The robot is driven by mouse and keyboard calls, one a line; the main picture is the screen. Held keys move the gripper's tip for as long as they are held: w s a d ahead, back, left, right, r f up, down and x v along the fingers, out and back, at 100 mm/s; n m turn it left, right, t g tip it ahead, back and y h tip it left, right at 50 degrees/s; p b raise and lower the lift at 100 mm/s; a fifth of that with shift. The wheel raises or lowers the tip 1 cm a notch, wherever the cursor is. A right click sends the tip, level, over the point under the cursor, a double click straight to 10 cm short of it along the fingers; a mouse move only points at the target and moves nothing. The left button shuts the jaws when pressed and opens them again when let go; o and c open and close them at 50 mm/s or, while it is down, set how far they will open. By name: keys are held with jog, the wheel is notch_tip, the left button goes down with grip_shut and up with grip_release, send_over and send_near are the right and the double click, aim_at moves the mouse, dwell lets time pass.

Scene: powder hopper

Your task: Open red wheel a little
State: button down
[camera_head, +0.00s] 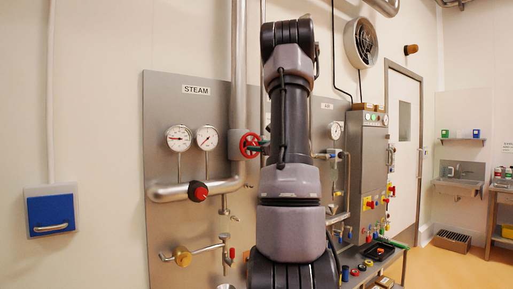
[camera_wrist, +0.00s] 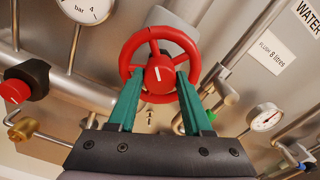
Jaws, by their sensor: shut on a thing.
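The red wheel (camera_head: 249,145) is on the vertical steam pipe, left of my arm in the head view. In the wrist view the red wheel (camera_wrist: 134,48) fills the upper middle, with a red hub that carries a white mark. My gripper (camera_wrist: 160,82) has two green fingers, one on each side of the hub and reaching inside the rim. It is shut on the red wheel at its middle. The fingertips are partly hidden at the hub. In the head view my arm hides most of the gripper.
Two gauges (camera_head: 179,138) and a red-capped knob (camera_head: 198,191) sit left of the wheel on the steel STEAM panel (camera_head: 165,100). A pressure gauge (camera_wrist: 264,117) and pipes lie to the right in the wrist view. A control cabinet (camera_head: 369,150) stands right of my arm.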

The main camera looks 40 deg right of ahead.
jog(key=shift+c, duration=1.6)
grip_release()
jog(key=s, duration=1.1)
jog(key=shift+d, duration=0.2)
